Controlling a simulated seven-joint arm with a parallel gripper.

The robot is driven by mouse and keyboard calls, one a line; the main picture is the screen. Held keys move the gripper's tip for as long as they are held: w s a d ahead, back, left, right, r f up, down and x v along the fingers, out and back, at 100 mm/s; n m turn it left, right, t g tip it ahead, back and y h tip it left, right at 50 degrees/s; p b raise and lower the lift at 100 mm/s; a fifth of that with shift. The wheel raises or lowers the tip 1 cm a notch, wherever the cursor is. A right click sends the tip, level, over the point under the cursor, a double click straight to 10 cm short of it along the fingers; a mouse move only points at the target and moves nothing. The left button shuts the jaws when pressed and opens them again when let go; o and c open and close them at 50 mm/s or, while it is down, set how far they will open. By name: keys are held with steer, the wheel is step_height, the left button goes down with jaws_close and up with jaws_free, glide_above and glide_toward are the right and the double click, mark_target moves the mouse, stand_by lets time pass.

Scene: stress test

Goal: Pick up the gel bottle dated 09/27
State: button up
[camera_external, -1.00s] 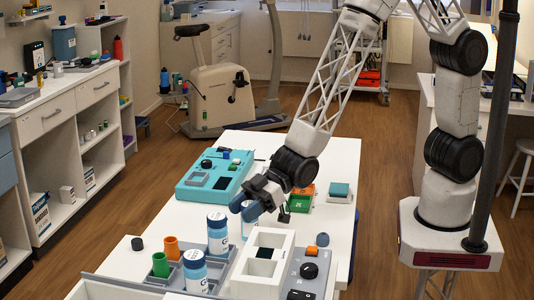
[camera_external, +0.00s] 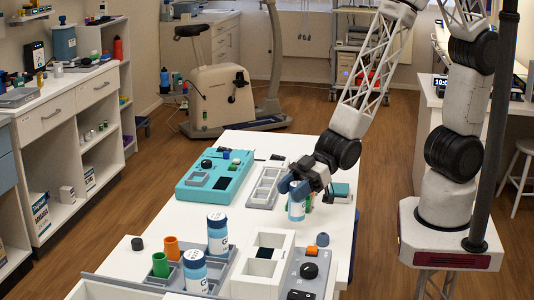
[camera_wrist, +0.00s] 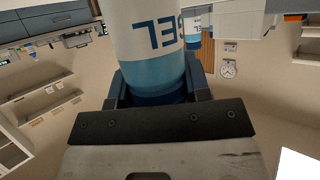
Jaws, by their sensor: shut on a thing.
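My gripper (camera_external: 292,188) is shut on a white gel bottle (camera_external: 297,210) with a blue band and a blue end. It holds the bottle over the right part of the white table. In the wrist view the held bottle (camera_wrist: 148,35) fills the top middle between the fingers; part of its "GEL" lettering shows upside down. No date can be read on it. Two similar bottles with blue labels stand at the table's near end: one farther back (camera_external: 217,236) and one nearer (camera_external: 194,274). Their dates cannot be read either.
A green cup (camera_external: 160,265) and an orange cup (camera_external: 171,246) stand left of the bottles. A white compartment box (camera_external: 262,268) and a grey control box (camera_external: 311,270) are right of them. A teal device (camera_external: 213,180) and a grey tray (camera_external: 265,188) lie farther back.

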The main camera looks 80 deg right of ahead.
steer(key=shift+s+d+r, duration=0.1)
steer(key=shift+s+d, duration=0.75)
steer(key=shift+s, duration=0.3)
steer(key=shift+w, duration=0.1)
